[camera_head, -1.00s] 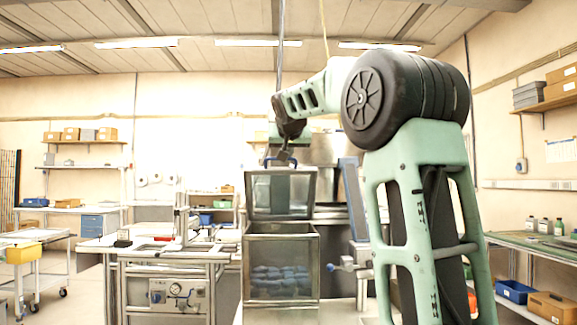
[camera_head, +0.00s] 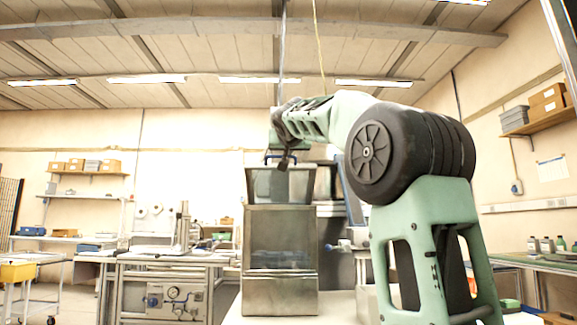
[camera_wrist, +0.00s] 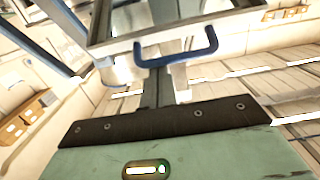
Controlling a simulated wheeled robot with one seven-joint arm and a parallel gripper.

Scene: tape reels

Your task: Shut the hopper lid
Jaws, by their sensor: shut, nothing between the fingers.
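The hopper (camera_head: 281,292) is a metal-framed box with see-through panels, standing on a pale surface. Its lid (camera_head: 281,186) is a framed clear panel raised at the hopper's top, so it stands open. A blue handle (camera_head: 270,157) is on the lid's upper edge. My gripper (camera_head: 284,163) is shut and empty, at the lid's top edge close to the handle. In the wrist view the handle (camera_wrist: 180,54) and lid frame (camera_wrist: 118,40) are just beyond my dark fingers (camera_wrist: 160,84). Whether the fingers touch the handle cannot be told.
A blue-handled fitting (camera_head: 345,246) sticks out right of the hopper. A workbench (camera_head: 165,259) with equipment stands to the left. A green-topped bench (camera_head: 545,259) with bottles is at the right. Open floor shows at far left.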

